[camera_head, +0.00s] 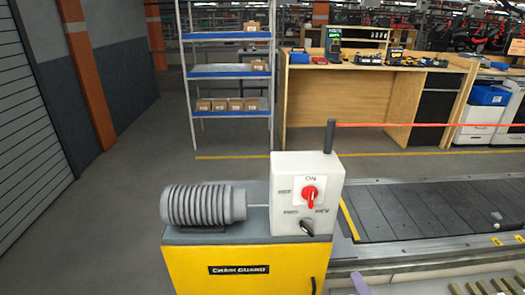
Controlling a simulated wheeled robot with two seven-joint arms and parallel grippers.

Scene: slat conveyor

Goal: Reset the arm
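Neither of my grippers nor my arms shows in the head view. A white control box (289,188) stands on a yellow cabinet (245,270) labelled "CHAIN GUARD". The box has a red rotary switch (308,195) under the word "ON" and a dark knob (307,227) below it, set at a slant. A grey ribbed motor (203,205) lies to the left of the box on the cabinet.
A dark slat conveyor (430,212) runs off to the right. A dark post (330,136) with a red line (430,125) stands behind the box. Small purple (361,284) and yellow pieces lie at the bottom right. Open floor (120,190) lies left.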

